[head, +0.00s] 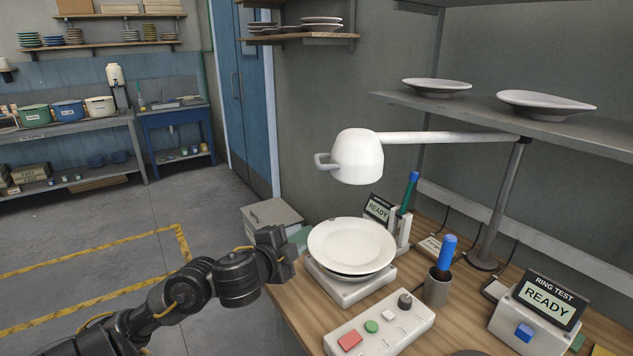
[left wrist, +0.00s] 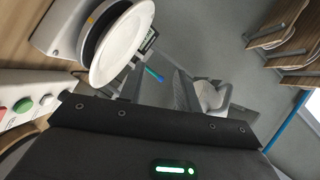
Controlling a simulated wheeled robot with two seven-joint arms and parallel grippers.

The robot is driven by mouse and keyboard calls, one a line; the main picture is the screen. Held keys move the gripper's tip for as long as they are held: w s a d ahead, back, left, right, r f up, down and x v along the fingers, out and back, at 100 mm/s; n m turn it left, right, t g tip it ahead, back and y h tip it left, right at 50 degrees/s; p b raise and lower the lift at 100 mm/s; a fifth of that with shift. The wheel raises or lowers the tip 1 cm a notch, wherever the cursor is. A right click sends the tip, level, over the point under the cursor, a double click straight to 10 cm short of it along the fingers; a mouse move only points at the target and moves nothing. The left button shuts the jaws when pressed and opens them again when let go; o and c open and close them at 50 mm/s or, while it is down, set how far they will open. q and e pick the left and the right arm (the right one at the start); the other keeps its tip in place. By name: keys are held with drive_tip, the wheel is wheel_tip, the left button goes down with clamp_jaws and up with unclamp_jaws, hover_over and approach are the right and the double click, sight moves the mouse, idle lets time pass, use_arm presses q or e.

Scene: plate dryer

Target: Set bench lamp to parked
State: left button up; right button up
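The bench lamp (head: 358,157) has a white rounded head with a loop handle on its left side. Its white arm runs right to a grey post at the shelf edge. The head hangs above and slightly beyond the stacked white plates. My left gripper (head: 284,252) is at the bench's left edge, left of the plates and below the lamp head, apart from the lamp. Its dark housing (left wrist: 150,140) fills the bottom of the left wrist view; whether its fingers are open or shut is unclear. My right gripper is not in view.
White plates (head: 351,245) sit on a scale; they also show in the left wrist view (left wrist: 122,42). A button box (head: 380,330), a cup with a blue-handled tool (head: 437,288) and a ring test unit (head: 540,312) stand on the bench. A shelf (head: 560,128) holds plates at right.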

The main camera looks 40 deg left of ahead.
sight(318, 159)
use_arm(q)
wheel_tip(318, 159, up, 14)
drive_tip(key=w+a+m+t, duration=0.1)
drive_tip(key=m+t, duration=0.2)
drive_tip(key=m, duration=0.1)
drive_tip(key=shift+a+r+m+h, duration=0.25)
drive_tip(key=shift+a+m+h, duration=0.05)
drive_tip(key=shift+a+m, duration=0.1)
drive_tip(key=shift+w, duration=0.25)
drive_tip(key=w+b, duration=0.1)
drive_tip(key=w, duration=0.2)
drive_tip(key=w+b, duration=0.1)
drive_tip(key=w, duration=0.2)
drive_tip(key=w+a+b, duration=0.1)
drive_tip(key=w, duration=0.2)
drive_tip(key=shift+w+b, duration=0.1)
drive_tip(key=shift+b, duration=0.2)
drive_tip(key=shift+w+a+r, duration=0.1)
drive_tip(key=shift+w+r, duration=0.05)
drive_tip(key=shift+w, duration=0.45)
drive_tip(key=shift+c, duration=0.3)
clamp_jaws()
